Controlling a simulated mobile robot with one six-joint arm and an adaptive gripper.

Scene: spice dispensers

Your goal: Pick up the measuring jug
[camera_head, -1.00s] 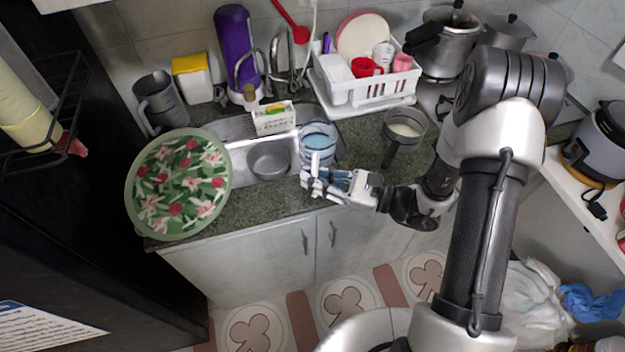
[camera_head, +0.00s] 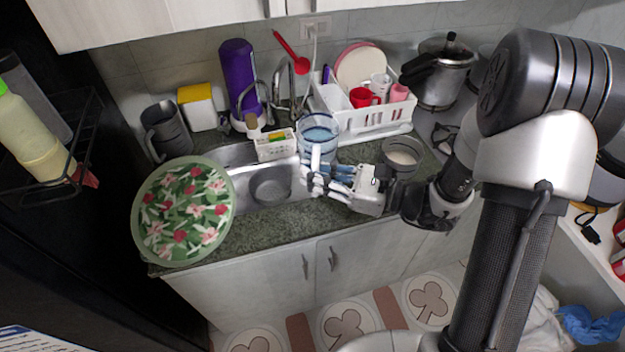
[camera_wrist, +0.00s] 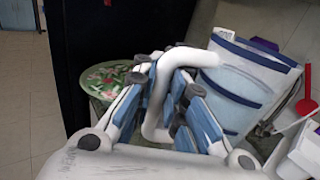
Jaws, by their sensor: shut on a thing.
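The measuring jug (camera_head: 321,128) is clear and blue-tinted with a pale handle. In the head view it is upright or nearly so, in front of the dish rack and right of the sink, and appears raised above the counter. My gripper (camera_head: 315,182) is shut on its handle from the front right. In the wrist view the white handle (camera_wrist: 157,115) passes between the fingers (camera_wrist: 165,95). The jug's body with blue bands (camera_wrist: 240,84) is to the right there. The jug's base is partly hidden by my gripper in the head view.
A small white caddy (camera_head: 275,146) stands close left of the jug, by the sink (camera_head: 240,153). The white dish rack (camera_head: 372,121) is behind. A saucepan (camera_head: 404,152) is close right, partly hidden by my gripper. A floral tray (camera_head: 184,211) and grey pitcher (camera_head: 166,131) are left.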

